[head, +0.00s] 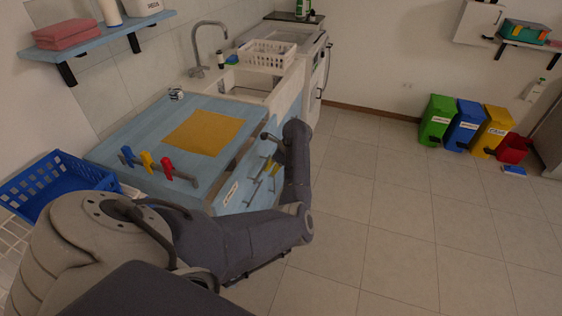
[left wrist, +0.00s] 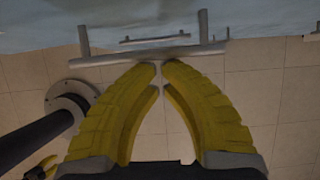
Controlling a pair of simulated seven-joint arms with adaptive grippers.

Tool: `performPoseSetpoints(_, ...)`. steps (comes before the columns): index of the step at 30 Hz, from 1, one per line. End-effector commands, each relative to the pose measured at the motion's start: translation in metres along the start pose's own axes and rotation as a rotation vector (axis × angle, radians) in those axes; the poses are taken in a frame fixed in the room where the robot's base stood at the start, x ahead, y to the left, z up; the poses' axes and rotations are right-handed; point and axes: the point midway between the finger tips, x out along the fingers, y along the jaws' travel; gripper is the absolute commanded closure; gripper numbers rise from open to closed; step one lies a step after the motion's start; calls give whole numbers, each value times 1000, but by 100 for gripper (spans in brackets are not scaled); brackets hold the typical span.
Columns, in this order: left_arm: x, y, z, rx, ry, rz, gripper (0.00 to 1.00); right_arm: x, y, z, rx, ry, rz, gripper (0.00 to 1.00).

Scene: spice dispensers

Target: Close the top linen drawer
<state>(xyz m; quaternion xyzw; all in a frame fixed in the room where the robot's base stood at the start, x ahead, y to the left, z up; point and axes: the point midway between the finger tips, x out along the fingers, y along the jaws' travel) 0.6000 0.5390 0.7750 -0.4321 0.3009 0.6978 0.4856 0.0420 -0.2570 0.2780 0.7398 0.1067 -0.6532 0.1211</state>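The blue drawer unit (head: 243,190) stands below the blue counter in the head view. A labelled drawer front there seems to stand out from the counter, with a dark gap behind its top edge. My left gripper (head: 268,168) is in front of the drawer fronts. In the left wrist view its yellow fingers (left wrist: 160,68) come together at the tips with nothing between them. The tips are close to a grey bar handle (left wrist: 112,61); I cannot tell if they touch it. A small yellow and dark part at that view's lower left may be my right gripper (left wrist: 43,168).
The counter holds an orange cloth (head: 203,132) and a rack with coloured levers (head: 160,165). A blue basket (head: 55,185) is at left. A white basket (head: 268,54) is by the sink. Coloured bins (head: 466,122) stand at the far right.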

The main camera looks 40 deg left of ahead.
Motion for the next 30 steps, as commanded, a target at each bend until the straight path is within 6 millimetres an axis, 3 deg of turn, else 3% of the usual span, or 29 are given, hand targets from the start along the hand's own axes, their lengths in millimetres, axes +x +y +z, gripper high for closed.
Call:
performPoseSetpoints(6,12,-2,24,4,0,-3,100,0,0,0,0,0,0,56)
performPoseSetpoints(12,17,-3,34,6,1,-3,100,0,0,0,0,0,0,56)
performPoseSetpoints(30,18,-2,35,7,0,-3,100,0,-1,1,0,-1,-1,56)
